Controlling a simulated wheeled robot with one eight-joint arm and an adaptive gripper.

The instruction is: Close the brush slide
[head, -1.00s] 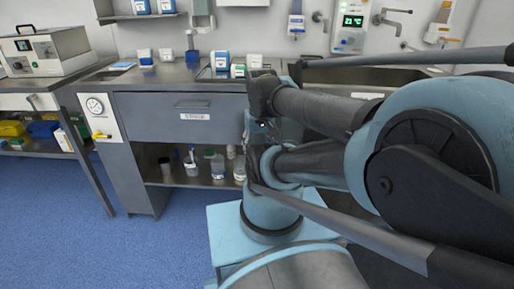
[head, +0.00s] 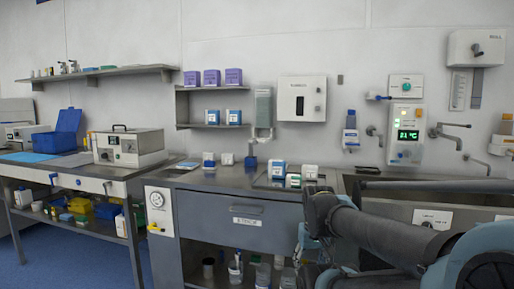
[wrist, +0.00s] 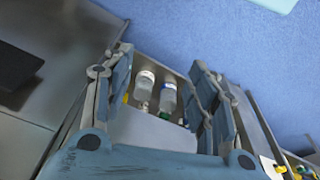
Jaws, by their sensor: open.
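No part is clearly marked as the brush slide; the label text is too blurred to read surely. A grey drawer (head: 215,212) with a bar handle and a small white label (head: 246,221) sits in the bench front in the head view, looking flush or nearly so. My gripper (wrist: 160,68) is open and empty in the wrist view, pointing down past the bench front. Bottles (wrist: 155,92) on a shelf and a pale grey panel (wrist: 152,132) show between its fingers. In the head view my arm hides the gripper and part of the bench's right side.
A white gauge panel (head: 159,212) is left of the drawer. A side table (head: 95,184) with a metal box machine (head: 129,148) stands further left. Bottles (head: 235,268) stand on the shelf below. Small boxes (head: 293,181) are on the bench top. Blue floor (wrist: 215,25) is open.

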